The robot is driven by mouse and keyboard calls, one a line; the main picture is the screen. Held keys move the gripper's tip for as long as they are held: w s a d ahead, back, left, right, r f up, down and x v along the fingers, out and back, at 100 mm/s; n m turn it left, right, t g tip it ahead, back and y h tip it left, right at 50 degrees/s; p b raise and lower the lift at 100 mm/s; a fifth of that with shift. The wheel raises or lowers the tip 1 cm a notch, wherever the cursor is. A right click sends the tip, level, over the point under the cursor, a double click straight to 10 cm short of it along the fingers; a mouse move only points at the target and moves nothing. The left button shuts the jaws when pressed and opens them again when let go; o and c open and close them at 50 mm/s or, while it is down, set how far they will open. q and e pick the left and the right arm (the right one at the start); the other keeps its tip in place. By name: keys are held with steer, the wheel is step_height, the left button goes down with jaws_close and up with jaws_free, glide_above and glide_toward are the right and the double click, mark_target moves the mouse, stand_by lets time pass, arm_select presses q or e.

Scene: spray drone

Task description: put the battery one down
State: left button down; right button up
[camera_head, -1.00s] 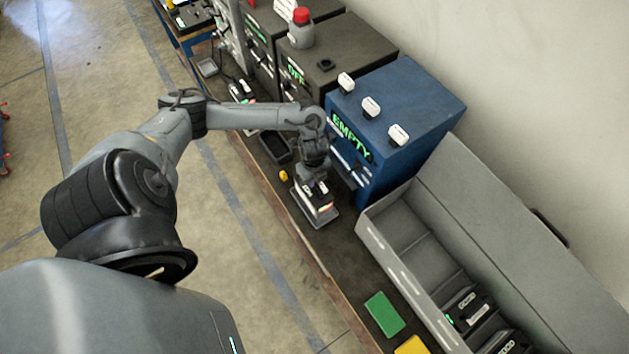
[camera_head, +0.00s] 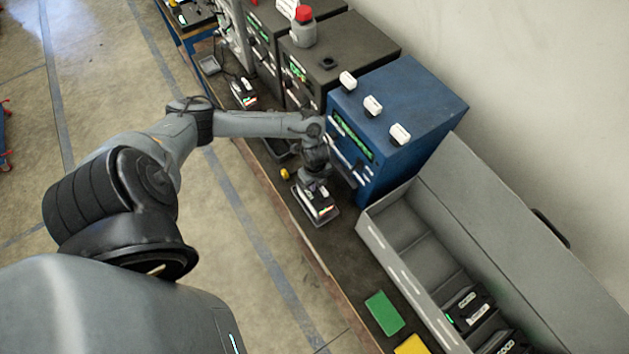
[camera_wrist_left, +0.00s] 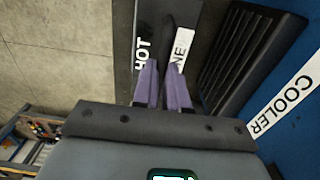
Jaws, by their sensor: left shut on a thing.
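My left gripper (camera_head: 316,186) is shut on battery one (camera_head: 319,207), a dark block with white labels and small lit marks. The battery is at a shallow grey tray (camera_head: 328,222) in front of the blue cooler (camera_head: 400,95). Whether it rests fully on the tray floor is hard to tell. In the left wrist view, the purple fingers (camera_wrist_left: 163,88) close around its dark handle (camera_wrist_left: 164,42). The words "HOT" and part of "ONE" show beside them, and the cooler's "COOLER" label (camera_wrist_left: 285,102) is at the right. My right gripper is not in view.
A grey bin (camera_head: 405,262) with more batteries (camera_head: 468,305) stands at the right. A green pad (camera_head: 384,313) and a yellow pad (camera_head: 411,345) lie at the bench front. A small yellow object (camera_head: 285,174) lies left of the tray. Dark cabinets (camera_head: 340,60) stand behind.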

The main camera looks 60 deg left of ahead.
arm_select(q)
steer(key=c, duration=1.2)
jaws_free()
steer(key=shift+o, duration=0.2)
step_height(320, 180, up, 12)
steer(key=f+p, duration=0.1)
steer(key=w+d+r+n+t+h, duration=0.1)
steer(key=w+d+t, duration=0.15)
steer(key=d, duration=0.95)
steer(key=w+d+n+t+h, duration=0.1)
steer(key=d+n+t+h, duration=0.15)
steer(key=d, duration=0.85)
steer(key=s+a+r+n+y, duration=0.1)
steer(key=s+r+n, duration=0.2)
steer(key=s+n, duration=0.2)
steer(key=s+a+r+n+g+y, duration=0.1)
steer(key=s+a+r+n+y, duration=0.1)
steer(key=s+n, duration=0.4)
steer(key=shift+s+a+r, duration=0.15)
steer(key=shift+r, duration=0.25)
